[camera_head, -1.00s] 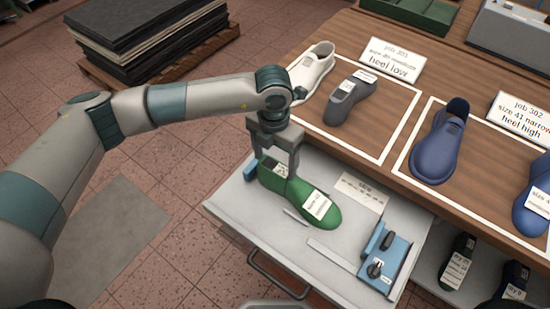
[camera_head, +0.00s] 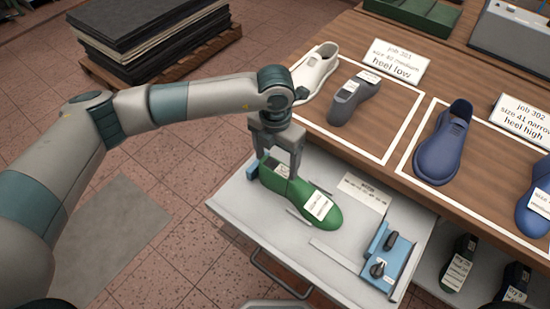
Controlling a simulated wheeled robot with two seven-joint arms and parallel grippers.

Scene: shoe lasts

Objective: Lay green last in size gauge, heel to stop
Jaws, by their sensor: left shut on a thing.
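The green last (camera_head: 308,206) lies over the left part of the open drawer (camera_head: 232,203), with its toe pointing to the lower right and its heel to the upper left. White labels are on it. My left gripper (camera_head: 281,168) points down and is shut on the green last near its heel end. The size gauge shows as a blue heel stop (camera_head: 252,170) just left of the heel and a blue slider block (camera_head: 387,254) to the right, beyond the toe. I cannot tell whether the heel touches the stop. My right gripper is not in view.
A printed card (camera_head: 365,192) lies in the drawer behind the last. On the wooden bench (camera_head: 336,138) above stand a white shoe (camera_head: 316,70), a grey last (camera_head: 352,102) and a blue shoe (camera_head: 443,145). Dark lasts (camera_head: 459,266) sit lower right.

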